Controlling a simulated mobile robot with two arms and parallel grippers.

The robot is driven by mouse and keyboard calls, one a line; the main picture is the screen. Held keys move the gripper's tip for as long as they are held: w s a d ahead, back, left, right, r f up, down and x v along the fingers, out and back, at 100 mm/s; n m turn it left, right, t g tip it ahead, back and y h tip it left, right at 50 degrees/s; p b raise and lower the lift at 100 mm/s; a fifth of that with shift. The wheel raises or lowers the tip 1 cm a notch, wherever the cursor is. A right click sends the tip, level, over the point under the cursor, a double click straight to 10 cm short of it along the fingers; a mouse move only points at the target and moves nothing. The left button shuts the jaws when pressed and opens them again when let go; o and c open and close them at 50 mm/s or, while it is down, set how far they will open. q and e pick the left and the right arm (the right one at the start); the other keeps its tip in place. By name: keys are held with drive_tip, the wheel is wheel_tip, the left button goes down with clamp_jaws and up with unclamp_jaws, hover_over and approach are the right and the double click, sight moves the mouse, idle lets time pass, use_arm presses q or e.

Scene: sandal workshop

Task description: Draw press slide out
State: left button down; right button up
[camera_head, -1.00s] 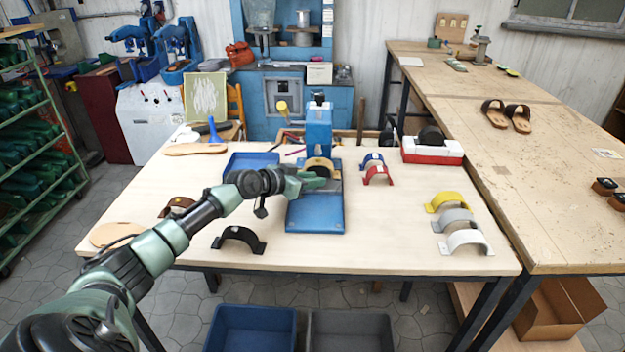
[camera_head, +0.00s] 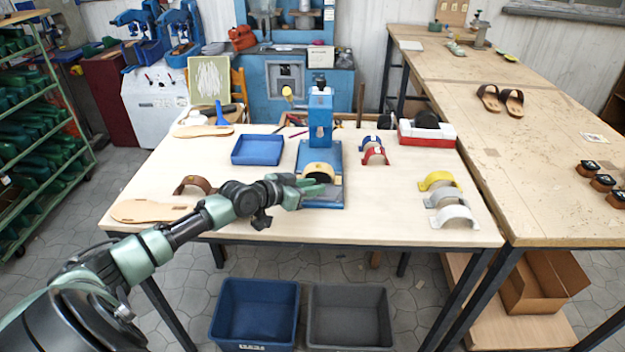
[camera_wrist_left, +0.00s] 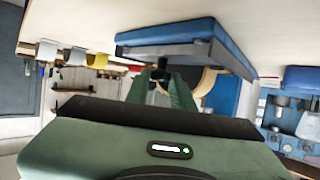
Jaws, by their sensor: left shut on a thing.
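The blue press (camera_head: 320,118) stands upright on its blue base plate (camera_head: 325,204) in the middle of the table. Its slide (camera_head: 337,181) sits over the base plate, carrying a tan arched strap (camera_head: 318,169). My left gripper (camera_head: 320,188) is at the front of the slide, shut on it; the fingers partly hide the grip point. In the left wrist view the fingers (camera_wrist_left: 165,88) close near a small dark part, with the tan strap (camera_wrist_left: 205,82) beside them and the blue base (camera_wrist_left: 175,35) close by. My right gripper is not in view.
On the table (camera_head: 390,222) stand a blue tray (camera_head: 257,150), a brown strap (camera_head: 193,184), a sole (camera_head: 150,211), red and blue straps (camera_head: 374,155), and yellow, grey and white straps (camera_head: 453,215) at right. Blue (camera_head: 254,312) and grey (camera_head: 349,316) bins stand on the floor below.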

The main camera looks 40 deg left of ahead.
use_arm(q)
drive_tip(key=shift+d+f, duration=0.1)
drive_tip(key=shift+d, duration=0.05)
drive_tip(key=c, duration=1.6)
unclamp_jaws()
drive_tip(key=o, duration=0.3)
drive_tip(key=shift+s, duration=0.1)
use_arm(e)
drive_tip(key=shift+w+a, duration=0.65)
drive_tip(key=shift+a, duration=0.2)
use_arm(q)
drive_tip(key=shift+s, duration=0.3)
drive_tip(key=v, duration=0.5)
drive_tip(key=shift+s+r+b, duration=0.2)
drive_tip(key=shift+s+b, duration=0.1)
drive_tip(key=shift+b, duration=0.05)
drive_tip(key=shift+v, duration=0.85)
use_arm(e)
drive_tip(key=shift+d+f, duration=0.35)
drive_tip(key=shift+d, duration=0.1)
use_arm(q)
drive_tip(key=shift+r, duration=0.1)
